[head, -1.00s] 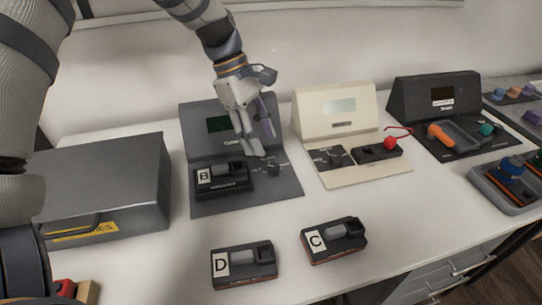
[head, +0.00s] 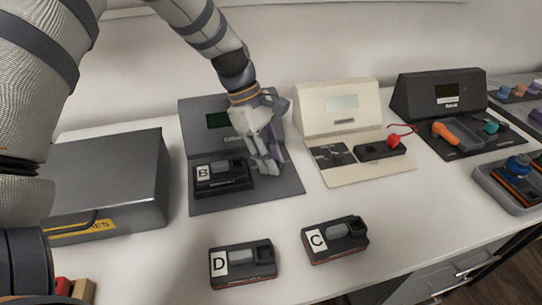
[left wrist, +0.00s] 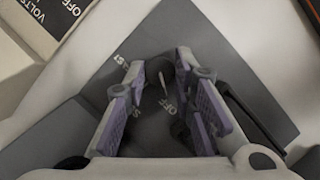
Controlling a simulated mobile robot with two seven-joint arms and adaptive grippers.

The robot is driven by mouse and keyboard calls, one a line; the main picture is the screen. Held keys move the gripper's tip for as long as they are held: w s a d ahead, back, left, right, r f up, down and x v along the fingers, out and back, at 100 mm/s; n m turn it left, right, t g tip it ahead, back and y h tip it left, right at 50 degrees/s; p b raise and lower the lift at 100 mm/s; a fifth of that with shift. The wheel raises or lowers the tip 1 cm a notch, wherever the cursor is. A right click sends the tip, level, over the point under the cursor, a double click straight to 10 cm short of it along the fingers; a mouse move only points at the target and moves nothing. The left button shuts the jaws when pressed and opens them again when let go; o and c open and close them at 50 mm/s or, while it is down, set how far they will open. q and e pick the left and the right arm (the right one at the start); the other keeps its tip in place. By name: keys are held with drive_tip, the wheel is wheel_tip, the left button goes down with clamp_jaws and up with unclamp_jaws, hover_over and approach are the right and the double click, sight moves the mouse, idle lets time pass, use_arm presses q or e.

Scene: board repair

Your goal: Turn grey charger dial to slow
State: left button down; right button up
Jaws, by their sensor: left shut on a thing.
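The grey charger (head: 205,148) stands at the back of the bench, with a dark screen and a flat base. A module labelled B (head: 222,177) sits on the left of its base. My left gripper (head: 268,168) reaches down over the right of the base and hides the dial in the head view. In the left wrist view the dark round dial (left wrist: 160,72) is between the fingertips of the gripper (left wrist: 162,75), which is shut on it. Its white pointer line lies toward the OFF mark (left wrist: 170,108). A partly hidden S mark (left wrist: 137,112) lies beside OFF.
A cream charger (head: 338,105) stands close on the right, and a black station (head: 438,95) beyond it. Modules D (head: 243,264) and C (head: 335,240) lie in front. A grey box (head: 110,180) stands on the left.

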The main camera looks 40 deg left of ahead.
use_arm(q)
drive_tip(key=m+g, duration=0.1)
drive_tip(key=m, duration=0.1)
drive_tip(key=m+g, duration=0.1)
drive_tip(key=m, duration=0.2)
drive_tip(key=shift+w+f+m+y, duration=0.1)
drive_tip(key=shift+w+m+y, duration=0.1)
drive_tip(key=shift+m+y, duration=0.1)
drive_tip(key=m+g, duration=0.1)
drive_tip(key=m, duration=0.2)
drive_tip(key=m+g+y, duration=0.1)
drive_tip(key=m, duration=0.1)
drive_tip(key=shift+w+d+m+b, duration=0.15)
drive_tip(key=shift+m+b, duration=0.15)
drive_tip(key=shift+m, duration=0.1)
drive_tip(key=shift+m+y, duration=0.3)
drive_tip(key=c, duration=1.3)
unclamp_jaws()
drive_tip(key=shift+c, duration=0.2)
drive_tip(key=v, duration=1.2)
